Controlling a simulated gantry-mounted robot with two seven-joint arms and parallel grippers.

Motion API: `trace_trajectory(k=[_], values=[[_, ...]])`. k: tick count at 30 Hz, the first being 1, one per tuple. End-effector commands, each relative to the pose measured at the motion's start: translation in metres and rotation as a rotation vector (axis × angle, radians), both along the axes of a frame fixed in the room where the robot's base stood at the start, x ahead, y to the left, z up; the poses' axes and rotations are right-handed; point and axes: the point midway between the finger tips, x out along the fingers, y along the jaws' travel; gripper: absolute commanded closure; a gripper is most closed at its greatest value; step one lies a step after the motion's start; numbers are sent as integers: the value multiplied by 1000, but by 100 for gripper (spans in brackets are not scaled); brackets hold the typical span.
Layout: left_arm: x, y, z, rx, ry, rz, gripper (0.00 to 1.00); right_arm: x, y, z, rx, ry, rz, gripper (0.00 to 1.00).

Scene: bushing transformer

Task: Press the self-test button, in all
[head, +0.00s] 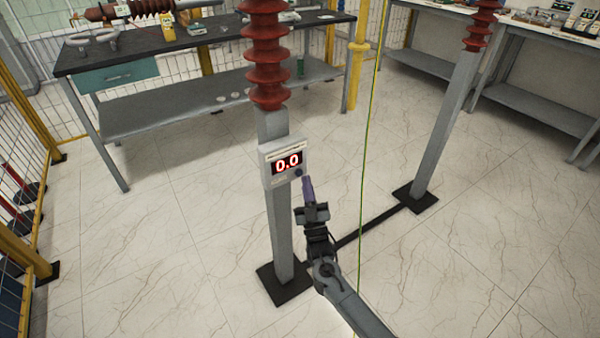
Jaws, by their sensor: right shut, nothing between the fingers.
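A grey meter box (281,163) with a red "0.0" display is fixed on the near grey post (280,225), below a red ribbed bushing (265,55). A small dark round button or knob (297,172) shows at the lower right of its face. Its label is too small to read. My right gripper (308,188) is shut and empty, with its purplish fingertips pointing up just below and right of the box. I cannot tell whether the tips touch it; they appear slightly apart. My left gripper is not in view.
A second post (445,130) with a red bushing stands at the right, joined by a dark floor bar (370,227). A yellow-green cable (368,130) hangs right of my gripper. A dark workbench (150,57) stands behind. Tiled floor is open around the near post.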

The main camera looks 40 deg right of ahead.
Motion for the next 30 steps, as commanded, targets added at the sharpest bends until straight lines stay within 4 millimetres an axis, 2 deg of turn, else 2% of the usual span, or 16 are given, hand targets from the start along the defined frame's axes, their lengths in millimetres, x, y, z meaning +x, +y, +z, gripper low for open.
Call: trace_trajectory(k=[8,21,30], values=[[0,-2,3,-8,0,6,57,-2,0,1,0,0,0,100],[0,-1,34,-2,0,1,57,-40,2,3,0,0,0,100],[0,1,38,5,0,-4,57,-50,2,0,0,0,0,100]])
